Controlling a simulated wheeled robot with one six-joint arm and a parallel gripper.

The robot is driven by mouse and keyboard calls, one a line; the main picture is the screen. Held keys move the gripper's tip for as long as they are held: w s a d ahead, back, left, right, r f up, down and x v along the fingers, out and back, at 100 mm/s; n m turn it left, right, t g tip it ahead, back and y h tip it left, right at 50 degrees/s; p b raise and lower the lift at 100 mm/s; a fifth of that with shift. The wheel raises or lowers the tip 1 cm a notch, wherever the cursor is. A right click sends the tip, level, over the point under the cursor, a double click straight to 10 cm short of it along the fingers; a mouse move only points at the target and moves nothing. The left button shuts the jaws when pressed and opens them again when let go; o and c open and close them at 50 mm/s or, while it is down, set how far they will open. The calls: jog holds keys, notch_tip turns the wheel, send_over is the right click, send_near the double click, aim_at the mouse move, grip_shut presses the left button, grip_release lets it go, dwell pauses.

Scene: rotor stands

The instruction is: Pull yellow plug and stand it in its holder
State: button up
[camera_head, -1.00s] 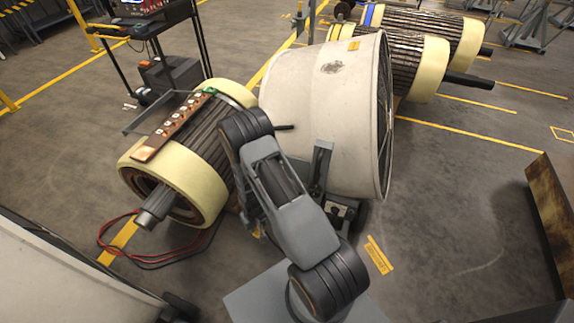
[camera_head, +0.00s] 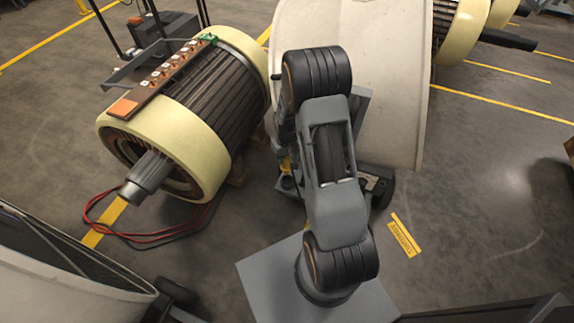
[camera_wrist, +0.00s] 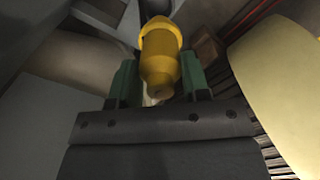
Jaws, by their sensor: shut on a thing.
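The yellow plug (camera_wrist: 158,52) shows in the wrist view as a rounded yellow body with a wider collar. My gripper (camera_wrist: 158,82) is shut on it, with a green finger on each side. I cannot tell whether the plug's far end touches anything. In the head view my arm hides most of the gripper. A small yellow patch (camera_head: 286,164) shows left of my arm, low beside the white drum; I cannot tell whether it is the plug. I cannot make out a holder for certain. A brown strip with several small fittings (camera_head: 165,76) lies on top of the rotor.
The cream-ringed rotor (camera_head: 187,135) stands left of my arm, its shaft pointing to the front left. Red and black cables (camera_head: 150,236) lie below it. A large white drum (camera_head: 385,90) stands behind my arm. The floor at right is mostly clear.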

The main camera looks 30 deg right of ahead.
aim_at(288, 169)
jog(key=shift+d+f+b, duration=0.2)
jog(key=shift+d+b, duration=0.05)
jog(key=shift+b, duration=0.05)
jog(key=shift+f+b, duration=1.95)
jog(key=shift+f, duration=0.6)
jog(key=shift+f, duration=0.25)
jog(key=shift+f+b, duration=0.3)
jog(key=shift+b, duration=0.05)
jog(key=shift+f, duration=0.2)
jog(key=shift+f+b, duration=0.35)
jog(key=shift+b, duration=0.05)
jog(key=shift+f, duration=0.4)
jog(key=shift+f+b, duration=0.8)
jog(key=shift+b, duration=0.05)
